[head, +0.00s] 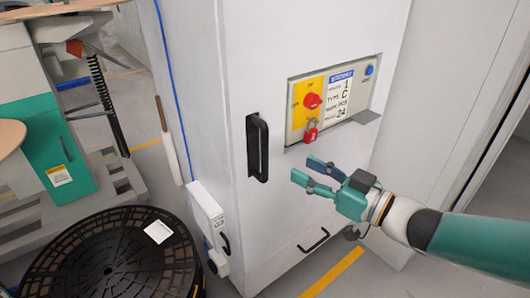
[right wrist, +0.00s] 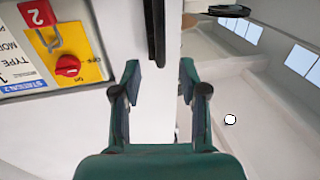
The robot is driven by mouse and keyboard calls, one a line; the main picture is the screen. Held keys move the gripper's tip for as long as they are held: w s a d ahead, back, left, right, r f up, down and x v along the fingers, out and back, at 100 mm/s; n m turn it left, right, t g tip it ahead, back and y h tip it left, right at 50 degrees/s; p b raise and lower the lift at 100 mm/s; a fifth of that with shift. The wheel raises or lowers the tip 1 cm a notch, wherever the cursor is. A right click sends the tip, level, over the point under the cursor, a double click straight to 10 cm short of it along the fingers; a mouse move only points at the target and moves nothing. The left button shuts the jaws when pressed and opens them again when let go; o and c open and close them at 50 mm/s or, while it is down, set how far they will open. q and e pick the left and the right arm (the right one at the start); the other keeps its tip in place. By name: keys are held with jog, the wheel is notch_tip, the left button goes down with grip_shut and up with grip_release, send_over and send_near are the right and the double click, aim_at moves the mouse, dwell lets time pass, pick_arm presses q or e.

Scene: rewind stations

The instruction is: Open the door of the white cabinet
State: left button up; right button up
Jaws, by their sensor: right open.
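The white cabinet (head: 215,90) stands in the middle of the head view, its door closed as far as I can see. A black vertical handle (head: 258,147) is on its front, near the left edge. The handle also shows in the right wrist view (right wrist: 155,35), just beyond the fingers. My right gripper (head: 302,170) is open and empty, to the right of the handle and apart from it. In the right wrist view my right gripper's fingers (right wrist: 158,85) are spread with nothing between them. My left gripper is not in view.
A panel with a red switch (head: 312,101) and a red padlock (head: 311,133) is right of the handle. A lower handle (head: 314,241) sits near the floor. A black round spool (head: 110,262) and a teal machine (head: 50,150) stand at left.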

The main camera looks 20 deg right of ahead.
jog(key=b+x, duration=0.1)
jog(key=x, duration=1)
jog(key=shift+w+a+b, duration=0.2)
jog(key=shift+w+b, duration=0.1)
jog(key=shift+c, duration=0.2)
grip_shut()
